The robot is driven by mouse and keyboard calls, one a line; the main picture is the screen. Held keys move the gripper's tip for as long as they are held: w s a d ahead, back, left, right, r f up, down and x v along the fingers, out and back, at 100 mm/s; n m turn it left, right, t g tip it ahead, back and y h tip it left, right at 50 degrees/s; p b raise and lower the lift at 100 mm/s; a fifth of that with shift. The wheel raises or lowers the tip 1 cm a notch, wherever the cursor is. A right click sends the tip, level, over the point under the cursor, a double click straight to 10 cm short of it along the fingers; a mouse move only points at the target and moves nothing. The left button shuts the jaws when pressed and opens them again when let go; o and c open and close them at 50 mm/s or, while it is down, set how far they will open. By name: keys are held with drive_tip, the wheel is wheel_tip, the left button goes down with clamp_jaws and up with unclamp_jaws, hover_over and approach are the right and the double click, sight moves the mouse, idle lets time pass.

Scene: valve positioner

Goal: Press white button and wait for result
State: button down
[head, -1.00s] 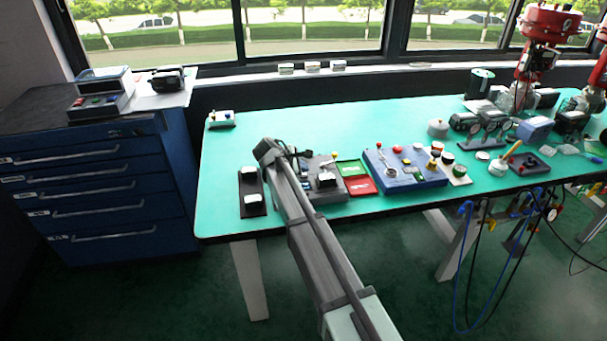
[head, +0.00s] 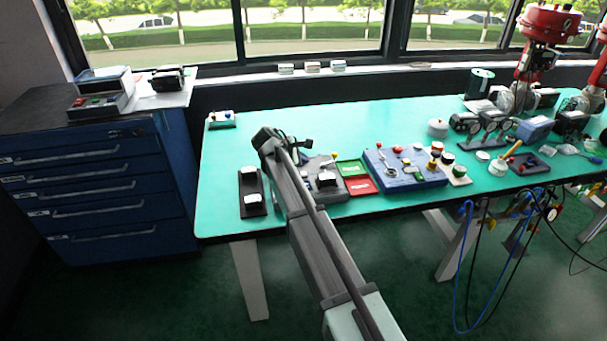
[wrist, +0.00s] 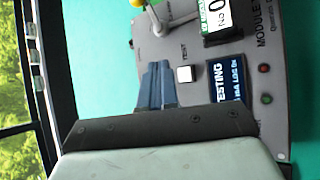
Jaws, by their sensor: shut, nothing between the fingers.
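The white button (wrist: 184,74) is a small square key on the grey module panel (wrist: 180,45), beside a printed "TEST" label. A dark blue display (wrist: 227,82) next to it reads "TESTING", with a smaller second line I cannot read surely. My gripper (wrist: 157,66) is shut and empty, its blue-grey fingers pointing at the panel. In the wrist picture the fingertips lie just left of the button with a gap between; their height above it is unclear. In the head view the grey module (head: 331,193) is partly hidden behind my arm.
The panel also carries a lever with a yellow knob (wrist: 138,3), a red light (wrist: 264,69) and a green light (wrist: 266,98). A black switch plate (head: 252,190) lies left of my arm; green and red trays (head: 361,185) and a blue box (head: 405,168) lie right.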

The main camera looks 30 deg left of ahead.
drive_tip(key=shift+r, duration=1.2)
drive_tip(key=shift+w+d, duration=0.1)
